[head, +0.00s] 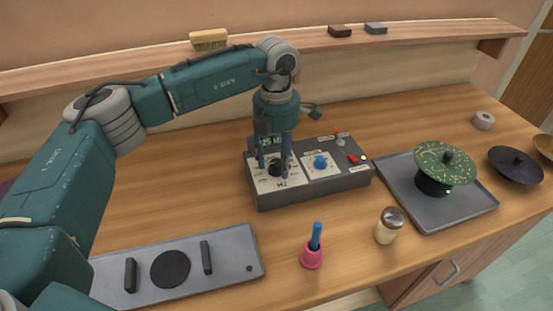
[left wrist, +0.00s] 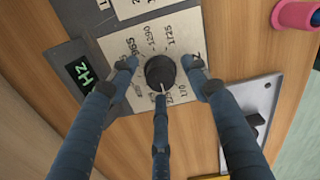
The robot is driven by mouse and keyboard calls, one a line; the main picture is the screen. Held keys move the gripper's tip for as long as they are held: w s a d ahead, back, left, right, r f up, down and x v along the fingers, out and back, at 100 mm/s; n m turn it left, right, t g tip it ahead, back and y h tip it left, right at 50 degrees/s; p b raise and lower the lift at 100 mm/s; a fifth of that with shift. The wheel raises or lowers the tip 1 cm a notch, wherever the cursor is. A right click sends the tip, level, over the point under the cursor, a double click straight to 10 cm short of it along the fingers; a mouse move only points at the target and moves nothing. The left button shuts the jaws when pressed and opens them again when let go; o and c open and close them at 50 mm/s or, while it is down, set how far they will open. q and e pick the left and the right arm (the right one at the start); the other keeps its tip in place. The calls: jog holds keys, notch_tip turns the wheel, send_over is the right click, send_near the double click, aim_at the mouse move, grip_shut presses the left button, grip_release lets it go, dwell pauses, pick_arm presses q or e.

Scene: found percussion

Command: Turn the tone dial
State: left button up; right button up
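The black tone dial (head: 276,169) sits on a white plate on top of a grey control box (head: 310,187). In the left wrist view the dial (left wrist: 160,71) has a pale pointer line and is ringed by printed numbers. My left gripper (head: 274,170) points down over it from above. Its three blue-sleeved fingers (left wrist: 159,68) stand spread around the dial, with visible gaps at the left and right fingers. The third finger is near the dial's lower edge; whether it touches cannot be told. My right gripper is in neither view.
The box also carries a blue knob (head: 320,162), a small lever and a red button. A pink bell (head: 312,252) and a shaker (head: 389,226) stand in front. A grey plate (head: 230,258) lies front left, a tray (head: 468,209) with a green cymbal (head: 445,163) right.

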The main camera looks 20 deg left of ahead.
aim_at(276, 162)
pick_arm(q)
jog(key=shift+r, duration=0.2)
notch_tip(276, 162, up, 12)
jog(key=shift+f, duration=0.2)
dwell(1.7)
